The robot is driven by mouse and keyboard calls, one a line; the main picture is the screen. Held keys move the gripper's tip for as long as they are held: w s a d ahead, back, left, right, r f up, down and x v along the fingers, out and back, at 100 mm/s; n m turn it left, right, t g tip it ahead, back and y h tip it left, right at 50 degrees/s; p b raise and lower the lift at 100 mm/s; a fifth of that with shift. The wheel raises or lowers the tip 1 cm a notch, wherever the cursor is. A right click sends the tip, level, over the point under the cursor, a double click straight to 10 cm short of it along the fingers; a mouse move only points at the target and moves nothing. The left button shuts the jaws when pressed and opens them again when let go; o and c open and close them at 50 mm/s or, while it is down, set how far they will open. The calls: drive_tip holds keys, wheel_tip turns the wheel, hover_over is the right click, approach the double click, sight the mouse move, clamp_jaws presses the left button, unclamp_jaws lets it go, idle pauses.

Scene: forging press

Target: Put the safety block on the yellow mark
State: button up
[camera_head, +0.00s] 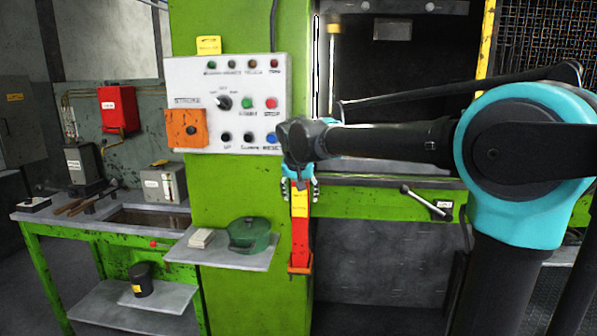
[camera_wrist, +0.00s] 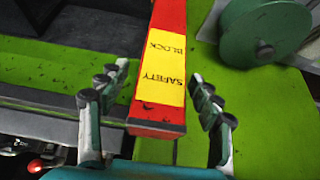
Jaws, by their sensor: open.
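The safety block (camera_head: 300,228) is a long red bar with a yellow labelled face. It stands upright at the front of the green press column, its lower end in a red holder (camera_head: 300,269). My gripper (camera_head: 300,185) is at the block's upper end. In the wrist view the block (camera_wrist: 163,75) lies between the spread fingers of my gripper (camera_wrist: 158,78), with a visible gap on both sides. I cannot make out a yellow mark for the block in either view; the press interior is partly hidden by my arm.
A control panel (camera_head: 223,105) is on the column just left of my gripper. A small shelf (camera_head: 220,258) below holds a green round container (camera_head: 250,235) and a pale stack (camera_head: 201,238). The press opening (camera_head: 395,75) and a lever (camera_head: 425,201) are to the right.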

drive_tip(key=v, duration=1.3)
drive_tip(key=shift+r, duration=0.4)
